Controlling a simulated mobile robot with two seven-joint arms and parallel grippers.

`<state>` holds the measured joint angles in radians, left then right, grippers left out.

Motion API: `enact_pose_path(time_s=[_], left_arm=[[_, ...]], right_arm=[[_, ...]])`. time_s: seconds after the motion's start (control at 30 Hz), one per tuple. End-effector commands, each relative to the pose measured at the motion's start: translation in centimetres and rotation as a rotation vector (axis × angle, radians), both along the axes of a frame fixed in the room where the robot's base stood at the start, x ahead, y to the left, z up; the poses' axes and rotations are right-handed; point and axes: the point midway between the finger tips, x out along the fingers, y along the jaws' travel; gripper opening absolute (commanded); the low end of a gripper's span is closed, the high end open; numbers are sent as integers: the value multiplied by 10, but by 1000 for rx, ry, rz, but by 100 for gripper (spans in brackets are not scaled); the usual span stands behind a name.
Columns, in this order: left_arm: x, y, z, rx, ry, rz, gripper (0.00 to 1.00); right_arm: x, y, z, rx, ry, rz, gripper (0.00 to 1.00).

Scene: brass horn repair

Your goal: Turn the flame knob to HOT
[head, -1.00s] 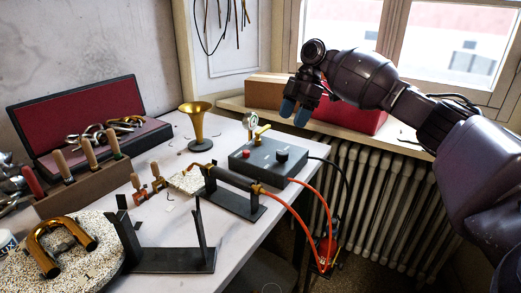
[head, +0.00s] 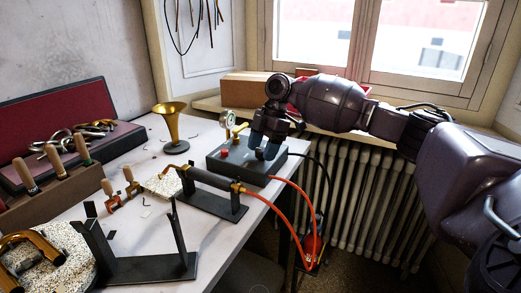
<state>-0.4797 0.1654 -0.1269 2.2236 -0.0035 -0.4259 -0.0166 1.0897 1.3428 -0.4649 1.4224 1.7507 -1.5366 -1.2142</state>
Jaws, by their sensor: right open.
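The grey control box (head: 236,168) stands at the right edge of the white table, with a red knob or button (head: 223,153) on its left and a gauge (head: 228,119) and brass valve (head: 239,129) behind. The black knob (head: 260,155), likely the flame knob, is on the box top's right part, mostly hidden by my fingers. My right gripper (head: 264,147) is open and points down over it, its blue-grey fingertips close around the knob; contact cannot be told. No HOT mark is legible. My left gripper is not in view.
A torch (head: 210,180) rests on a black stand (head: 230,207) in front of the box, with orange hoses (head: 283,215) running off the table. A brass bell (head: 174,130) stands behind left. A radiator (head: 360,200) and sill lie to the right.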

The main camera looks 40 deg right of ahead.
Motion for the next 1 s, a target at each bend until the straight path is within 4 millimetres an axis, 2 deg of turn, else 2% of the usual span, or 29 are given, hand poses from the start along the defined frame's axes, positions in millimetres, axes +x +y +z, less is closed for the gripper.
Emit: enact_pose_path(time_s=[0.33, 0.67, 1.0], left_arm=[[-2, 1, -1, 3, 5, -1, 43], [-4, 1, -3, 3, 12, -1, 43], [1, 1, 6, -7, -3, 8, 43]], right_arm=[[0, 1, -2, 0, -2, 0, 63], [0, 1, -2, 0, -1, 1, 14], [-1, 1, 4, 1, -7, -54, 14]])
